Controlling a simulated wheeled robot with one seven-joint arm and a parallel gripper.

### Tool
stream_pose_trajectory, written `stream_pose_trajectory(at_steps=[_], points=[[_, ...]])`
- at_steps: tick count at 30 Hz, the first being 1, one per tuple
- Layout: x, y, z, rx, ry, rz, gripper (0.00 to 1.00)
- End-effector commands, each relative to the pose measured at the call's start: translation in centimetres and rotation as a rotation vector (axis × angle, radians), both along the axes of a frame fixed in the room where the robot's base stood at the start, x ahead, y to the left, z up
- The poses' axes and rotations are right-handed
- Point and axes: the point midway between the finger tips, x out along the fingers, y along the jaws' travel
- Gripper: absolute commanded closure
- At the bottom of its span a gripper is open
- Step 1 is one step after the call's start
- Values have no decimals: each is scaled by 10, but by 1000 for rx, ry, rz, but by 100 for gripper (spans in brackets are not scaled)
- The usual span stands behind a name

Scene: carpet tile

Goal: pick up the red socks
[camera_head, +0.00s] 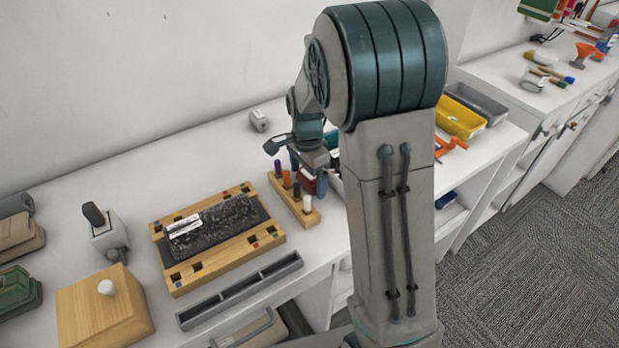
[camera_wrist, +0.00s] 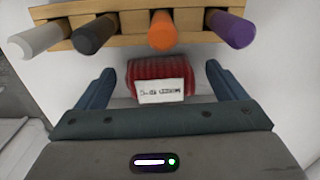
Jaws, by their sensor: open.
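The red socks (camera_wrist: 158,70) show in the wrist view as a ribbed red bundle with a white printed label on the front. They lie on the white counter between the two blue fingers of my open gripper (camera_wrist: 160,92). A gap shows between the socks and each finger.
A wooden holder (camera_head: 293,202) with white, black, orange and purple pegs stands close beside the socks. A wooden board (camera_head: 217,238) with a dark package, a grey tray (camera_head: 240,290) and a yellow bin (camera_head: 458,118) are also on the counter.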

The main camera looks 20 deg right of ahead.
Motion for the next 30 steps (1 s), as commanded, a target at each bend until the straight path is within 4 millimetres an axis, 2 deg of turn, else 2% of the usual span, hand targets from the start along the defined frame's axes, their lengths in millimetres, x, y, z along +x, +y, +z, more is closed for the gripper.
stream_pose_trajectory(at_steps=[8,9,14,25,30], points=[[0,0,-5,0,-1,0,9],[0,0,-5,0,-1,0,15],[0,0,-5,0,-1,0,58],[1,0,-2,0,-2,0,58],[1,0,13,0,-5,0,58]])
